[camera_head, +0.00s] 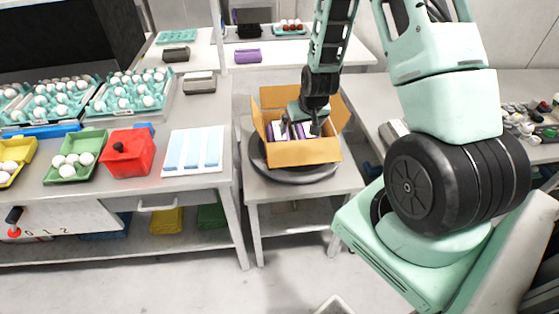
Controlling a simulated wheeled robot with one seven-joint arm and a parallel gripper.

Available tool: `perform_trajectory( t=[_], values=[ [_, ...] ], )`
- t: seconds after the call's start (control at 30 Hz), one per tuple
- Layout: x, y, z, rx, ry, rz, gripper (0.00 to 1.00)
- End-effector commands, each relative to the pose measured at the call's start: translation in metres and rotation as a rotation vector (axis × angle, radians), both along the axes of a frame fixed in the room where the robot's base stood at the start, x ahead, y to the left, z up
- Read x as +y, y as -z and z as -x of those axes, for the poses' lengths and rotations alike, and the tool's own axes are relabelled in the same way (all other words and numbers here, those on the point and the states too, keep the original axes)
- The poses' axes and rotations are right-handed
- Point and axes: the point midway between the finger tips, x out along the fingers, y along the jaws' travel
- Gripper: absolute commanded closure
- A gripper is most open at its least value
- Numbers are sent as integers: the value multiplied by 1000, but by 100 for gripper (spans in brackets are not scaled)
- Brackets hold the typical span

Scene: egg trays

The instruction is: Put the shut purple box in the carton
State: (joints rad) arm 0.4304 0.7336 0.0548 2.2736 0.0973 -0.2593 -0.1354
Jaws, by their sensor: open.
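An open brown carton (304,153) with raised flaps stands on a small table in the middle. My gripper (300,127) reaches down into the carton from above with its fingers apart. Purple-and-white boxes (327,129) show inside the carton beside and under the fingers, partly hidden by the gripper and the carton walls. Whether a finger touches a box I cannot tell. Another purple box (247,56) lies on the far table, apart from my gripper.
The carton rests on a dark round turntable (262,176). The left bench holds egg trays (128,92), a red box (129,160), a green box with eggs (75,168) and a white-and-blue tray (194,151). The floor in front is mostly clear.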

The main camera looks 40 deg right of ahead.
Motion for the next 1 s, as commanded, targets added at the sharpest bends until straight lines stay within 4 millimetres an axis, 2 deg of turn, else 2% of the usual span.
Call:
perform_trajectory(
  t=[0.1, 0.5, 0.7, 1.0],
  values=[
    [21, 15, 0, 3, -42, -1, 0],
    [81, 49, 6, 3, -168, -1, 0],
    [96, 57, 8, 1, -200, -1, 0],
    [99, 58, 9, 0, -208, 0, 0]
  ],
)
